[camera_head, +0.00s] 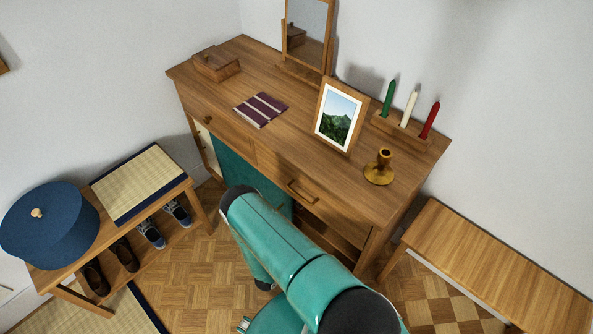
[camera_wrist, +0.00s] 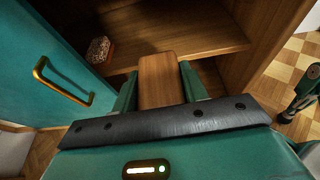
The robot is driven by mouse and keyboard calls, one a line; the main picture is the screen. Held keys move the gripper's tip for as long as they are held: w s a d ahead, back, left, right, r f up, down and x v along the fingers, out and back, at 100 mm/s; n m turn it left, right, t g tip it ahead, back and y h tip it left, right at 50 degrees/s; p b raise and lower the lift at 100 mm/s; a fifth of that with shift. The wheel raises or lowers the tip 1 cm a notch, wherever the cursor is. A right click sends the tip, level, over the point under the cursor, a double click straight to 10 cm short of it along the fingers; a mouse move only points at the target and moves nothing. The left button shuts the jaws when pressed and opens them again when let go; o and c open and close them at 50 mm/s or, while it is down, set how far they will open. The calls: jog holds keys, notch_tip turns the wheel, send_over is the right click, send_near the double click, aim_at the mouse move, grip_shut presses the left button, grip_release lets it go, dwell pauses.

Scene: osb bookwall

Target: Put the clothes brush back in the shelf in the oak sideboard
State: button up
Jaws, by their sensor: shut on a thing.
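The oak sideboard (camera_head: 290,95) stands against the wall in the head view. In the wrist view, its open compartment shows a wooden shelf board (camera_wrist: 200,32), with darker space beneath. My gripper (camera_wrist: 158,74) is shut on the clothes brush (camera_wrist: 160,88), whose plain brown wooden face lies between the two teal fingers. The brush points toward the compartment, its far end at the shelf's front edge in the picture. I cannot tell whether it touches the shelf. The bristles are hidden. In the head view, my arm hides the gripper and brush.
A teal door (camera_wrist: 55,60) with a brass handle borders the opening on the left. A small patterned box (camera_wrist: 99,49) sits at the shelf's left. The sideboard top bears a picture frame (camera_head: 338,115) and brass candlestick (camera_head: 380,168). A bench (camera_head: 495,265) stands right.

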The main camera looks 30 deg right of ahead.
jog(key=d, duration=0.5)
jog(key=w+d+f, duration=0.1)
jog(key=d, duration=0.5)
jog(key=d+f, duration=0.1)
jog(key=d, duration=0.5)
jog(key=shift+w+d, duration=0.15)
jog(key=shift+w, duration=0.2)
jog(key=shift+x, duration=0.75)
notch_tip(320, 180, down, 2)
jog(key=shift+f, duration=0.45)
jog(key=shift+f, duration=0.15)
jog(key=o, duration=1)
